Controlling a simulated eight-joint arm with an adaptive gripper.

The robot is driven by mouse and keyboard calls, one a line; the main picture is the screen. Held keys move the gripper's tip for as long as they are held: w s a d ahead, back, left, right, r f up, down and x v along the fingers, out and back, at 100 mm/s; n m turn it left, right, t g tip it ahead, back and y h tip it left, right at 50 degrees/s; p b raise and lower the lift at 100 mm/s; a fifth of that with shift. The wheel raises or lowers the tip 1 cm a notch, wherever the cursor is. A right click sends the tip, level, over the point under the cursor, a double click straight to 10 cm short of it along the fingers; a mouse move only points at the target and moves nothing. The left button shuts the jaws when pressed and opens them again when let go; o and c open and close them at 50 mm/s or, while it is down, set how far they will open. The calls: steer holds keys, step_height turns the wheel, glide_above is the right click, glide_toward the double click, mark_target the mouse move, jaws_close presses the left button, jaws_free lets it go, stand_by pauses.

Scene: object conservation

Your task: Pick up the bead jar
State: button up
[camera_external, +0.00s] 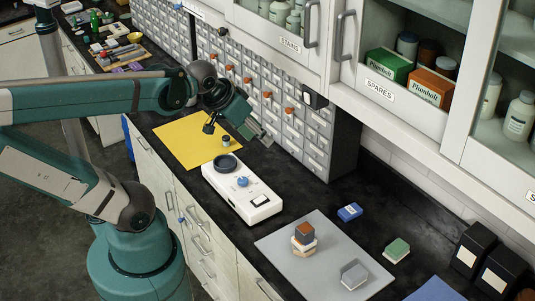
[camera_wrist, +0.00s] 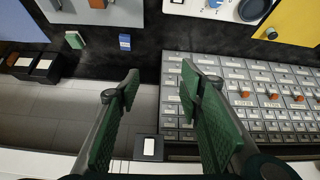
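My gripper (camera_external: 268,139) is in the air by the drawer cabinet, to the right of the jar. In the wrist view its green fingers (camera_wrist: 160,72) are spread apart with nothing between them.
The white device (camera_external: 258,205) with a round dark dish stands on the black counter. A grey mat (camera_external: 282,247) holds stacked blocks (camera_external: 304,238) and a grey block (camera_external: 354,275). Blue (camera_external: 350,212) and green (camera_external: 397,249) blocks lie nearby. Small drawers (camera_external: 290,125) line the counter's back.

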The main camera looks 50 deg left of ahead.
steer(key=w+a+f+n+g, duration=0.2)
steer(key=w+a+n, duration=0.5)
steer(key=w+a, duration=0.3)
steer(key=n+g+h+b, duration=0.1)
steer(key=n+g, duration=0.3)
steer(key=n, duration=1.3)
glide_above(226, 137)
steer(key=f, duration=2.3)
steer(key=shift+s+f, duration=0.2)
steer(key=shift+f, duration=0.05)
steer(key=shift+s+a+f, duration=0.1)
steer(key=shift+a+f, duration=0.15)
steer(key=shift+a, duration=0.1)
steer(key=shift+f, duration=0.1)
steer(key=shift+d+f, duration=0.15)
steer(key=shift+f, duration=1.05)
steer(key=shift+f, duration=0.1)
